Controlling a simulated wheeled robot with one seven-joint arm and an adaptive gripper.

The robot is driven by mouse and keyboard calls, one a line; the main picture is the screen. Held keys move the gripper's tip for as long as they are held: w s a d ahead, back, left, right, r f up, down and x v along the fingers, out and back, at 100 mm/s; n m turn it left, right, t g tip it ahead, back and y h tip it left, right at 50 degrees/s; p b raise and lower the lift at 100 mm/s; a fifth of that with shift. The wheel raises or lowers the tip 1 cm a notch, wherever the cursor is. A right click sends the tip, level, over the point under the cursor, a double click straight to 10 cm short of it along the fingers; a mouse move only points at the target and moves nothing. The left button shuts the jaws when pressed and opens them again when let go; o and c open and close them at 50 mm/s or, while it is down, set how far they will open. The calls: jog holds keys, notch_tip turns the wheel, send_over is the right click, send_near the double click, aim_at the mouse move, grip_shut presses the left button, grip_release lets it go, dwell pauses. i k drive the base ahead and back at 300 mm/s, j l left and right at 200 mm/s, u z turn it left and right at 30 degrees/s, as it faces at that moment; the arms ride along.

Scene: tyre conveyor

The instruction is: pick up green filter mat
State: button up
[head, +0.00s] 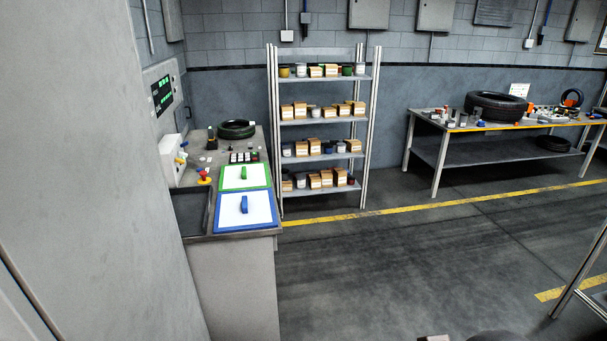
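The green filter mat (260,179) is a flat white panel with a green frame and an upright green handle in its middle. It lies on the grey counter (190,150) at the left in the head view. A similar blue-framed mat (262,213) with a blue handle lies just in front of it, nearer the counter's front edge. The green mat's top and handle are in plain view, with nothing resting on it.
A tyre (237,130) and small dark items lie behind the green mat. A loaded shelf rack (323,122) stands behind right, and a workbench (465,125) farther right. The floor between is clear.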

aim_at(252, 176)
jog(key=i+l+u, duration=0.25)
jog(key=u, duration=0.15)
jog(key=i+l+u, duration=0.35)
jog(key=i+l, duration=0.45)
jog(key=i, duration=0.25)
jog(key=i+l+u, duration=0.1)
jog(key=i+l, duration=0.35)
jog(key=i, duration=0.3)
jog(key=i+l+u, duration=0.1)
jog(key=i+l, duration=0.4)
jog(key=i, duration=0.2)
jog(key=i+l, duration=0.6)
jog(key=i+j+u, duration=0.05)
jog(key=i, duration=0.05)
